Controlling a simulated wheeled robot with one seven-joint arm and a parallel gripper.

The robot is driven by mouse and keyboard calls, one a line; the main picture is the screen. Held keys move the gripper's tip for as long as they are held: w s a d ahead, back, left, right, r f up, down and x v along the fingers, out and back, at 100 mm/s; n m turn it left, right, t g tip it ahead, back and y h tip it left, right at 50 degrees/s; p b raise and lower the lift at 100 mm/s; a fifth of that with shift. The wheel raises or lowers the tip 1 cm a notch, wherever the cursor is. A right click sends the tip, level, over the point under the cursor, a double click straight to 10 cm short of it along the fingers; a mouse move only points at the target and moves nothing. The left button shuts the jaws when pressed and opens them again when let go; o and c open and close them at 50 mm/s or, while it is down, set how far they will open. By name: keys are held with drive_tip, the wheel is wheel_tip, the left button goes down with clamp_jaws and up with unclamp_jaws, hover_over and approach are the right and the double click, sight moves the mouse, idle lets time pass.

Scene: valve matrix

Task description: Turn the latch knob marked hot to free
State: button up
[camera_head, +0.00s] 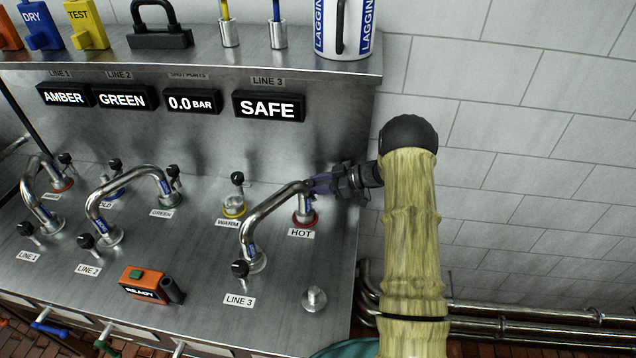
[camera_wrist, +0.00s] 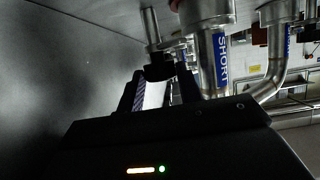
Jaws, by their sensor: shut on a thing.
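The port labelled HOT (camera_head: 301,233) has a red ring (camera_head: 305,219) and sits at the right end of the steel bench. A bent steel pipe (camera_head: 270,208) runs from LINE 3 into it. My gripper (camera_head: 322,184) is at the top of this port, reaching in from the right, and hides the hot latch knob in the head view. In the wrist view the black knob (camera_wrist: 158,68) on its steel stem (camera_wrist: 150,25) stands between the fingertips. My gripper (camera_wrist: 161,88) is shut on it. The knob's exact turn angle cannot be told.
The WARM port (camera_head: 233,207) with its upright black latch knob stands left of HOT. The LINE 3 display (camera_head: 268,107) reads SAFE. An orange READY box (camera_head: 148,284) lies on the bench. In the wrist view, pipes (camera_wrist: 215,55) stand close to the right of the fingers.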

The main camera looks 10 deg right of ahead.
drive_tip(key=shift+r, duration=0.1)
drive_tip(key=o, duration=0.7)
drive_tip(key=shift+d, duration=0.1)
drive_tip(key=shift+b+v, duration=1.4)
drive_tip(key=shift+v, duration=7.2)
drive_tip(key=shift+r, duration=0.15)
